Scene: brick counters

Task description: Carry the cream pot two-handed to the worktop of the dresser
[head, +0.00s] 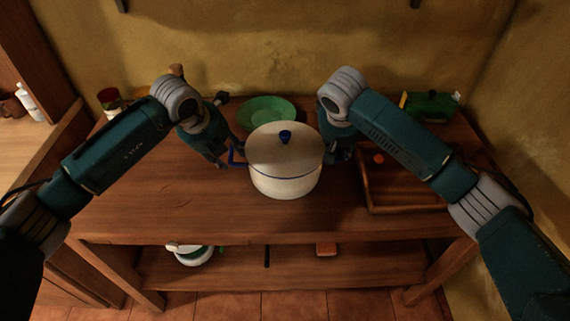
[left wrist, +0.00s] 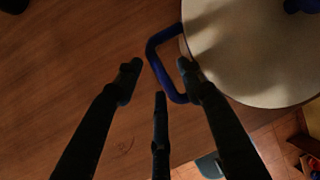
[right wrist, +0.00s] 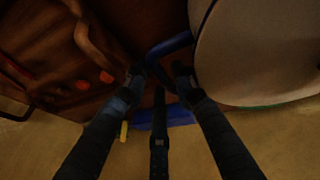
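The cream pot (head: 284,172), with a lid, blue knob and blue side handles, appears to stand upright on the wooden table. My left gripper (head: 226,161) is at its left handle. In the left wrist view, the open fingers (left wrist: 158,78) sit either side of the blue handle (left wrist: 154,58), with gaps showing. My right gripper (head: 342,154) is at the right side, hiding that handle in the head view. In the right wrist view, its fingers (right wrist: 160,80) are spread at the blue handle (right wrist: 170,45). The dresser's worktop (head: 30,148) is at the left edge.
A green bowl (head: 267,108) stands behind the pot. A wooden tray (head: 405,208) is close on the right, with a green object (head: 432,104) behind it. A bottle (head: 28,102) and brown mug (head: 11,105) occupy the dresser's back. The table's front left is clear.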

